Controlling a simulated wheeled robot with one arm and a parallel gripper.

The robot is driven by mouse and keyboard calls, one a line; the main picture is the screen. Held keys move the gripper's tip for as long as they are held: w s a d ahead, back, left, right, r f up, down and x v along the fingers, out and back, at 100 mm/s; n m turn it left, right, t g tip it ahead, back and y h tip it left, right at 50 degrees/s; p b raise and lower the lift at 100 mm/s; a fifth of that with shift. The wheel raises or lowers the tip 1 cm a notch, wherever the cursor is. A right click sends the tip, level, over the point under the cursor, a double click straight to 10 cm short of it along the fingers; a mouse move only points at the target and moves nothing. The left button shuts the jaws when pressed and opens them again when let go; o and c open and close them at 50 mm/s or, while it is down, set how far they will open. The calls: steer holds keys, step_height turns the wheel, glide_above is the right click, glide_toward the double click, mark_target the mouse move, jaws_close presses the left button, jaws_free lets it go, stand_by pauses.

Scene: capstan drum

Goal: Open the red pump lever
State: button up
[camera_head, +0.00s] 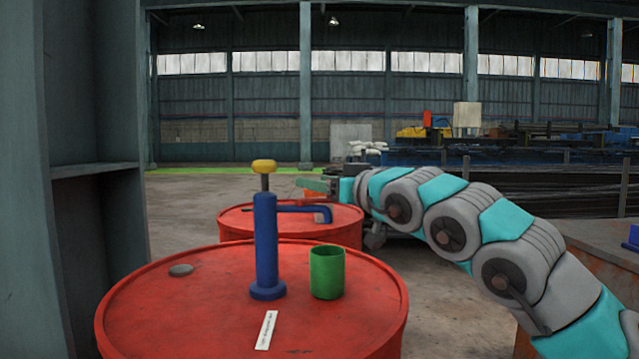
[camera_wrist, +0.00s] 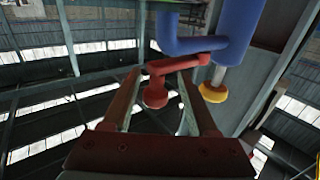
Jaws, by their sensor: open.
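The red pump lever (camera_wrist: 178,65) shows in the wrist view as a bent red bar with a rounded end, beside the blue pump (camera_wrist: 237,30) and its yellow knob (camera_wrist: 213,93). My gripper (camera_wrist: 157,76) is open, and the rounded end of the lever appears between its two fingers. I cannot tell whether either finger touches it. In the head view the blue pump (camera_head: 266,240) stands upright on a red drum, with the yellow knob (camera_head: 264,166) on top. My gripper (camera_head: 314,188) is behind the pump's spout there.
A green cup (camera_head: 327,272) stands on the front red drum (camera_head: 190,310), right of the pump. A second red drum (camera_head: 235,221) is behind, under the gripper. A tall grey column (camera_head: 22,180) blocks the left side. A rusty table (camera_head: 595,245) is at the right.

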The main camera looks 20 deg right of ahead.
steer(key=shift+s, duration=0.1)
steer(key=b+v, duration=0.1)
steer(key=v, duration=0.6)
steer(key=shift+s+d+b, duration=0.15)
steer(key=shift+s+b, duration=0.1)
steer(key=shift+b, duration=0.05)
stand_by(0.4)
